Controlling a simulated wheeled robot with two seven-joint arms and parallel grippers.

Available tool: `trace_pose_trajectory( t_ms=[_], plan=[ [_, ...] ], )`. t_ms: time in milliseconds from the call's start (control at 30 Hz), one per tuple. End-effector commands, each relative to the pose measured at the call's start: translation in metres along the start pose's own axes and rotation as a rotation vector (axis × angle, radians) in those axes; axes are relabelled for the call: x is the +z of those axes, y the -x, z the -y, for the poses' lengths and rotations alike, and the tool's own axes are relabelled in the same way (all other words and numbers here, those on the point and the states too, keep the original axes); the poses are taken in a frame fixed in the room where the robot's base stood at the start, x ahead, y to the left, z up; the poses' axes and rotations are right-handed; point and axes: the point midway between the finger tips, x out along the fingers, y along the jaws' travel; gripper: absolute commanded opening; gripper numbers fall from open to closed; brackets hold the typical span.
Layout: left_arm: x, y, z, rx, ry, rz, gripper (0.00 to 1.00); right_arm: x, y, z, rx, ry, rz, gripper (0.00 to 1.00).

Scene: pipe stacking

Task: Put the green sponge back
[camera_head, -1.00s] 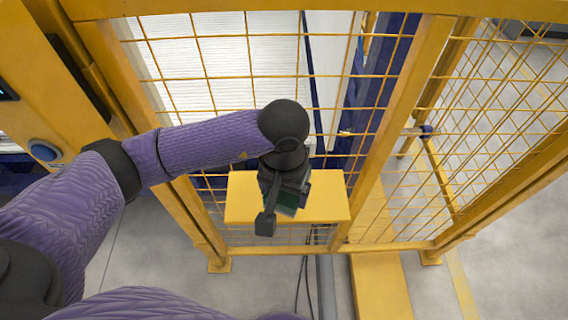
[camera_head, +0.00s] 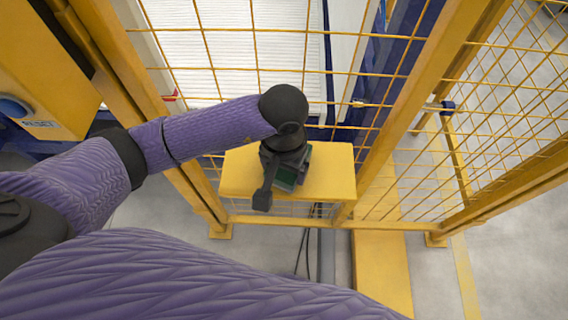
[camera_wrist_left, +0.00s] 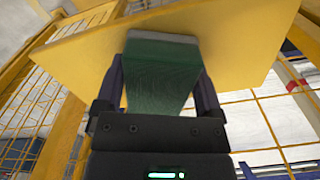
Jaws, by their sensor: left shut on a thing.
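The green sponge (camera_head: 287,177) shows in the head view as a small dark green patch beside my left gripper (camera_head: 272,187), which partly hides it. In the left wrist view the sponge (camera_wrist_left: 160,78) fills the space between the two fingers of my left gripper (camera_wrist_left: 160,92), which is shut on it. A yellow shelf (camera_head: 335,172) on the fence is behind and around the gripper in the head view. In the left wrist view the shelf (camera_wrist_left: 235,50) is just beyond the sponge's far end. I cannot tell whether the sponge touches it. My right gripper is out of view.
A yellow mesh fence (camera_head: 255,70) stands behind the shelf, with a post (camera_head: 415,90) to its right. A yellow box with a blue reset button (camera_head: 14,107) is at the left. Cables (camera_head: 308,240) hang below the shelf. The right part of the shelf is bare.

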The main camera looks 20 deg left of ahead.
Motion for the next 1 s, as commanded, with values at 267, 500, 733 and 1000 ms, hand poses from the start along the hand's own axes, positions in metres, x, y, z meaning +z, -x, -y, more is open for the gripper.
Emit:
trace_pose_trajectory(
  t_ms=[267,500,733,1000],
  plan=[
    [0.0,-0.001,0.0,0.0,0.0,0.0,1.0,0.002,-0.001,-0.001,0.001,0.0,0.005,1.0],
    [-0.001,0.035,0.0,-0.001,-0.002,-0.007,1.0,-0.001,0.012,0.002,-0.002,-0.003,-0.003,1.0],
    [-0.001,0.098,0.0,0.0,-0.002,-0.006,1.0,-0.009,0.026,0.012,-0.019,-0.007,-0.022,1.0],
    [0.0,0.122,0.0,0.001,-0.001,0.0,1.0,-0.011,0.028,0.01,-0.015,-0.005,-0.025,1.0]
  ],
)
